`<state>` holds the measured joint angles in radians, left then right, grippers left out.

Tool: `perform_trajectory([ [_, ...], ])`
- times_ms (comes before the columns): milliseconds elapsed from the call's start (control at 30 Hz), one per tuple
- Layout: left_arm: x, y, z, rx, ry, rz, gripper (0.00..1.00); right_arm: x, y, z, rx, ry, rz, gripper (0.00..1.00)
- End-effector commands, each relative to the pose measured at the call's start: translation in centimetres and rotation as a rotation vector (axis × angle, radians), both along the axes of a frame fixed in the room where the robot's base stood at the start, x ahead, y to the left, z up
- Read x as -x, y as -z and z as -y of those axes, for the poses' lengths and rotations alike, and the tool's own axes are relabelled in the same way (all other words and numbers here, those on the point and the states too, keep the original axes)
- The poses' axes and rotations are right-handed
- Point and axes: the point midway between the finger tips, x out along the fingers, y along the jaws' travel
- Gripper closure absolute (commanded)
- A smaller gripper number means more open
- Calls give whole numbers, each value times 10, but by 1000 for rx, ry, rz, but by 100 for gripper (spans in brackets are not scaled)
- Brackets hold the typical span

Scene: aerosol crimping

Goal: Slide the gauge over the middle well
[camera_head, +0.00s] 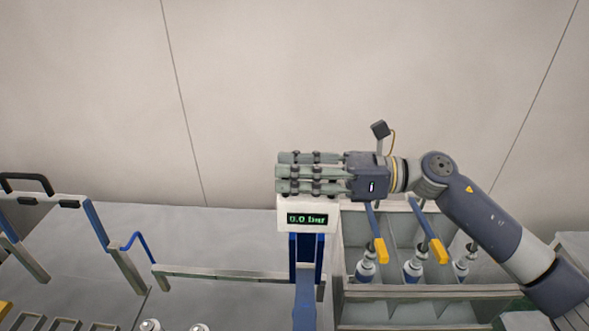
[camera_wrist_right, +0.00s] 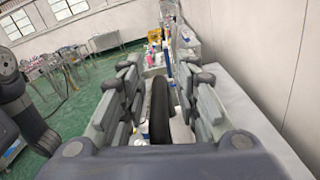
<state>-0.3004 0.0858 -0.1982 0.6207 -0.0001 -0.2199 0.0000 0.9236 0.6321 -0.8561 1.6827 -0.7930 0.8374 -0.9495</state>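The gauge (camera_head: 290,229) is a white box with a green "0.0 bar" display, standing on a blue post over a grey rail (camera_head: 230,274). My right gripper (camera_head: 280,175) comes in from the right, its fingers pointing left just above the gauge box. In the right wrist view a black upright bar (camera_wrist_right: 158,110) stands between its fingers, with gaps showing at both sides, so the gripper (camera_wrist_right: 160,95) looks open around it. Whether the bar belongs to the gauge is not clear. No well can be made out clearly. My left gripper is not in view.
A grey divided crate (camera_head: 425,294) right of the gauge holds several blue-and-white bottles (camera_head: 413,270) and yellow-tipped blue levers (camera_head: 438,250). A framed stand with a black handle (camera_head: 27,177) is at left. White round tops (camera_head: 199,327) show at the bottom edge.

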Motion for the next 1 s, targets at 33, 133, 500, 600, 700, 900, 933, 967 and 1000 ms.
perform_trajectory([
  [33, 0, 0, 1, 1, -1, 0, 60, 0, 0, 0, 0, 0, 0, 87],
  [133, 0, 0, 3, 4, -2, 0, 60, 0, 0, 0, 0, -1, 0, 100],
  [500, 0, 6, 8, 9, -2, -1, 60, 2, 1, -17, -2, -8, -2, 100],
  [600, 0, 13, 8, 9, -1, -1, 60, 3, 2, -37, -3, -11, -1, 100],
  [700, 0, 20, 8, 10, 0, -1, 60, 4, 2, -63, -4, -12, -2, 100],
  [900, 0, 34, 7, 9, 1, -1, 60, 5, 2, -121, -3, -14, -3, 100],
  [933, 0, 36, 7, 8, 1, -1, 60, 5, 2, -129, -2, -13, -3, 100],
  [967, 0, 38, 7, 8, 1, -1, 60, 4, 2, -137, -1, -12, -3, 100],
  [1000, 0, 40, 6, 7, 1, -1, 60, 5, 2, -147, -1, -13, -3, 100],
])
